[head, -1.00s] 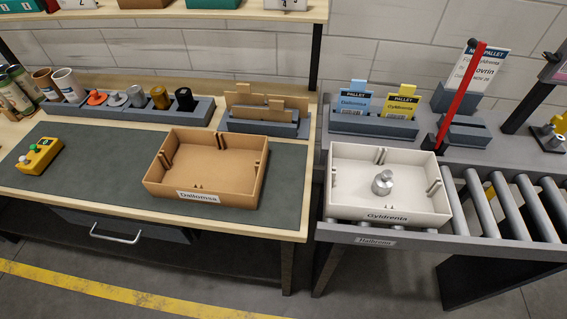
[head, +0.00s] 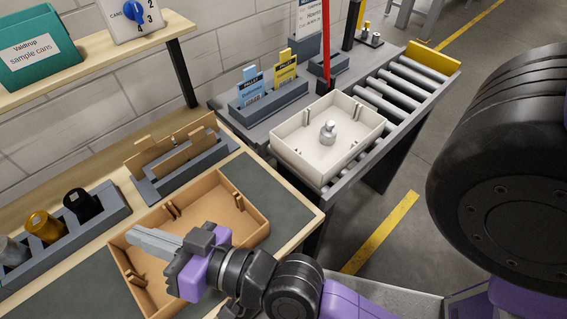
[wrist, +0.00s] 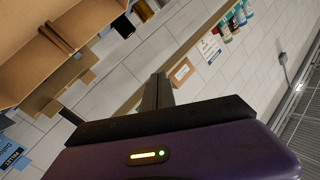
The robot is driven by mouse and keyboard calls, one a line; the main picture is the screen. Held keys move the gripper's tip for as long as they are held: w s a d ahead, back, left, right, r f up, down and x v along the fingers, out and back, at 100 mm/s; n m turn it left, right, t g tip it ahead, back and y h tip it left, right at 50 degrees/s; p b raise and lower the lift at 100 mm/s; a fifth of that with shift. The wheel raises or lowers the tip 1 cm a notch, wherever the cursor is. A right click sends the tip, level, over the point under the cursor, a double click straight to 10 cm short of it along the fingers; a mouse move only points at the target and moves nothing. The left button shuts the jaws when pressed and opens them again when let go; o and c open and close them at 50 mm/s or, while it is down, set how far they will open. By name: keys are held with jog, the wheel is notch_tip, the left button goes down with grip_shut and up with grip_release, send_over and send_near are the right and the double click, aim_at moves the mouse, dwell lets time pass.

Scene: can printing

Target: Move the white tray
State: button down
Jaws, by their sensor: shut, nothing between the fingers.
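The white tray (head: 287,146) sits at the near end of the roller conveyor, right of the workbench. A silver metal weight (head: 328,133) stands inside it. My gripper (head: 135,238) is shut and empty, above the brown tray (head: 252,232) on the bench and well left of the white tray. In the wrist view my closed fingers (wrist: 158,92) point toward the wall and shelf, and the white tray is not seen there.
A holder with blue and yellow pallet cards (head: 268,100) stands behind the white tray. A red post (head: 326,50) rises near its far corner. Empty rollers (head: 405,88) run to a yellow end stop (head: 433,58). A rack of cardboard dividers (head: 190,165) stands behind the brown tray.

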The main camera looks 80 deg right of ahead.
jog(key=w+r+n+y, duration=0.9)
jog(key=w+r+n, duration=0.3)
jog(key=r, duration=0.4)
jog(key=n+g+h+b, duration=0.2)
jog(key=n+g+h, duration=0.45)
jog(key=g, duration=1.15)
send_near(291, 163)
jog(key=w+a+r+m+h, duration=0.1)
jog(key=a+r+h, duration=0.1)
jog(key=a, duration=0.5)
notch_tip(291, 163, down, 9)
jog(key=shift+w+a+f+p, duration=0.1)
jog(key=shift+w+f+p, duration=0.05)
jog(key=shift+f+p, duration=0.15)
jog(key=shift+s+d+r+p, duration=0.1)
jog(key=shift+s+d+p, duration=0.1)
jog(key=shift+s+d, duration=0.3)
jog(key=shift+s+d+r+p, duration=0.1)
jog(key=shift+s+d+p, duration=0.05)
jog(key=shift+d, duration=0.55)
jog(key=shift+s+d+p, duration=0.2)
jog(key=shift+s+d, duration=0.15)
jog(key=shift+d, duration=0.2)
